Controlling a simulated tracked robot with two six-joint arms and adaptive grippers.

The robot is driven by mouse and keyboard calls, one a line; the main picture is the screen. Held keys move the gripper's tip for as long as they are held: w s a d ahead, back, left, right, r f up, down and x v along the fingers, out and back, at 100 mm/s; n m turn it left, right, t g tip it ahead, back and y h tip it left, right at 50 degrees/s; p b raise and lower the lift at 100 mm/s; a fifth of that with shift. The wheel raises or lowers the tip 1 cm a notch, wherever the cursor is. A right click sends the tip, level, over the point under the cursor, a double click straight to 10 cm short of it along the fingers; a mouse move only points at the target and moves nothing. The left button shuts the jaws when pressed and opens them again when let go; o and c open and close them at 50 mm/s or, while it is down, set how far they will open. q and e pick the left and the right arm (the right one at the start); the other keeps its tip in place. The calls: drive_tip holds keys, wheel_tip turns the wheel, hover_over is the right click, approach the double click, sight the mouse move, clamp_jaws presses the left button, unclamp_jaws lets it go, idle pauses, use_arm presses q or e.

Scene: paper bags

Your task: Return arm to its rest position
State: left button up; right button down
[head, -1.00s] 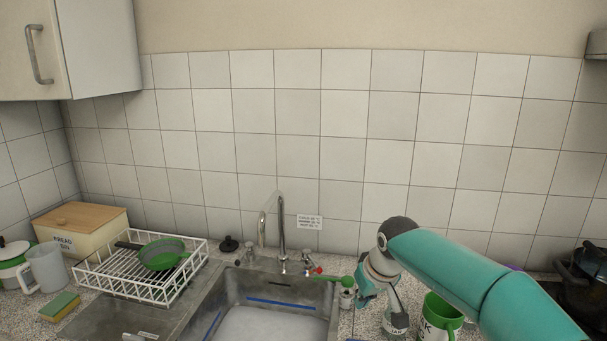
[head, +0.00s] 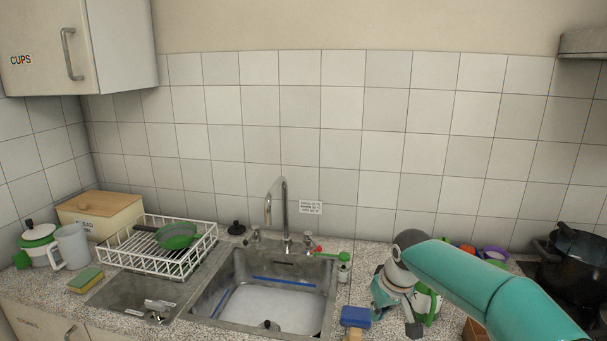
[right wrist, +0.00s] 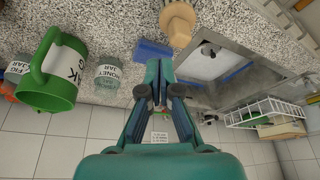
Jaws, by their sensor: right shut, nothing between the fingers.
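My right arm reaches in from the lower right in the head view, its teal link bent at the elbow. My right gripper (head: 398,303) hangs over the counter to the right of the sink, partly hidden by its own wrist. In the right wrist view the fingers of my right gripper (right wrist: 166,88) are together and empty. My left arm does not show in either view.
The sink (head: 330,300) is left of my gripper. A blue sponge-like block (head: 355,316) lies on the counter. A green mug (right wrist: 55,75) and a glass jar (right wrist: 108,74) stand near the gripper. A dish rack (head: 160,262) is farther left; a dark pot (head: 575,270) is at right.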

drive_tip(key=s+f+g, duration=0.2)
drive_tip(key=s+f, duration=0.3)
drive_tip(key=f, duration=0.3)
drive_tip(key=s+d+f+m+g+y, duration=0.1)
drive_tip(key=s+f, duration=0.4)
drive_tip(key=f, duration=0.3)
drive_tip(key=s+f+g, duration=0.2)
drive_tip(key=s+f, duration=0.2)
drive_tip(key=f, duration=0.3)
drive_tip(key=s+a+f+m, duration=0.1)
drive_tip(key=s+f, duration=0.2)
drive_tip(key=s, duration=0.3)
drive_tip(key=s+a+f+m+t+y, duration=0.1)
drive_tip(key=s+a+f, duration=0.1)
drive_tip(key=s, duration=0.4)
drive_tip(key=s+a+f+m+t, duration=0.1)
drive_tip(key=s+a+f+m, duration=0.1)
drive_tip(key=s+f, duration=0.2)
drive_tip(key=shift+s+f+y, duration=0.3)
drive_tip(key=shift+s+y, duration=0.1)
drive_tip(key=shift+s, duration=1.2)
